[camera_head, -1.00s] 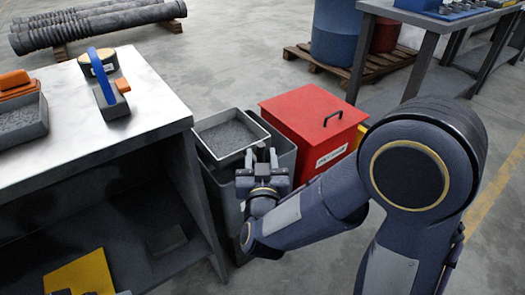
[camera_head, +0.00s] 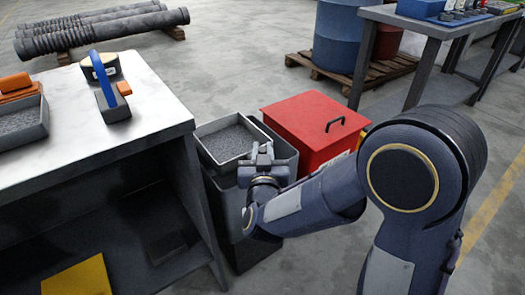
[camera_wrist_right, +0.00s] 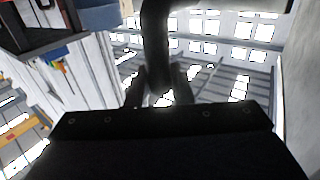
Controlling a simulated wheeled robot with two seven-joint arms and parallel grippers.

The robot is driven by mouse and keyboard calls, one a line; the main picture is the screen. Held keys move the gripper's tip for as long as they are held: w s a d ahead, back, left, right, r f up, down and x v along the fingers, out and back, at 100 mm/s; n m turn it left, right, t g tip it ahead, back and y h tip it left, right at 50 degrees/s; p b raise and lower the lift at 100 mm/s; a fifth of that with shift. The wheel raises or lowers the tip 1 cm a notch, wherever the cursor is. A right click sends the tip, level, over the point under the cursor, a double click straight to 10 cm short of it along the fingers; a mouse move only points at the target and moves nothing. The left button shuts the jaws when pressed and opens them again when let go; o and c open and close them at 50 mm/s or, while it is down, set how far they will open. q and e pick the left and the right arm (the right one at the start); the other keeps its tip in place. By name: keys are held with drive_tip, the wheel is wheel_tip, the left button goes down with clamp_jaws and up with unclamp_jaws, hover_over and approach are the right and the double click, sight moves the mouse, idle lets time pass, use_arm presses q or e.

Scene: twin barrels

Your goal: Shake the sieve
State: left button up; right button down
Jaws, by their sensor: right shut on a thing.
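The sieve (camera_head: 204,149) is a square grey tray filled with grey grit, over the mouth of a dark grey bin (camera_head: 232,225). My right gripper (camera_head: 263,154) is at the sieve's near right side, shut on its handle, and hides that part of it. In the right wrist view my fingers (camera_wrist_right: 158,92) close around a dark curved bar (camera_wrist_right: 156,45). I cannot tell how far the sieve is clear of the bin's rim. My left gripper is not in view.
A red lidded box (camera_head: 308,125) stands right of the bin. The workbench (camera_head: 95,150) stands close on the left, holding a blue-handled tool (camera_head: 107,85) and a grey grit tray (camera_head: 22,125). A pallet with a blue drum (camera_head: 338,40) is behind.

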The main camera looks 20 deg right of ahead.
drive_tip(key=w+d, duration=0.2)
drive_tip(key=d, duration=0.4)
drive_tip(key=shift+b, duration=0.35)
drive_tip(key=shift+d, duration=0.1)
drive_tip(key=c, duration=1.3)
unclamp_jaws()
drive_tip(key=shift+w, duration=0.1)
drive_tip(key=shift+c, duration=0.2)
drive_tip(key=p+v, duration=0.1)
drive_tip(key=v, duration=0.6)
drive_tip(key=shift+s+p, duration=0.35)
drive_tip(key=shift+s, duration=0.05)
drive_tip(key=shift+o, duration=0.2)
